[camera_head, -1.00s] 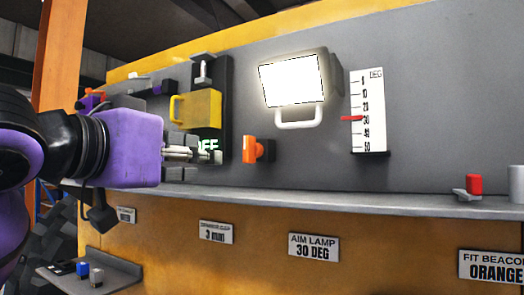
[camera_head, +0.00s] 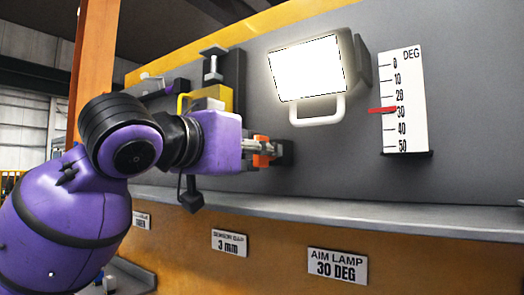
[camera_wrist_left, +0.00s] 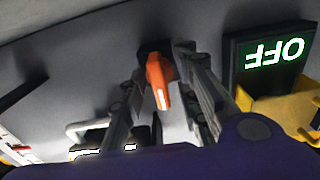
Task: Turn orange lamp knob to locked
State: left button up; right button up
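The orange lamp knob (camera_head: 264,158) sits on a dark mount on the grey panel, below and left of the lit lamp (camera_head: 306,70). My left gripper (camera_head: 258,150) is at the knob, its fingers partly covering it. In the left wrist view the knob (camera_wrist_left: 159,78) stands between the two fingers, with a gap showing on each side near the tips, so the gripper (camera_wrist_left: 161,62) looks open around it. Contact is hard to judge. The red pointer (camera_head: 382,110) is near 30 on the degree scale (camera_head: 407,135). My right gripper is not in view.
A yellow handled part (camera_head: 212,93) is behind my left gripper. A green OFF display (camera_wrist_left: 275,57) is beside the knob in the wrist view. The lamp's white handle (camera_head: 318,118) is close above right. A grey ledge (camera_head: 400,214) runs below.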

pick_arm(q)
jog(key=shift+w+d, duration=0.2)
jog(key=shift+w, duration=0.05)
jog(key=shift+a, duration=0.1)
grip_shut()
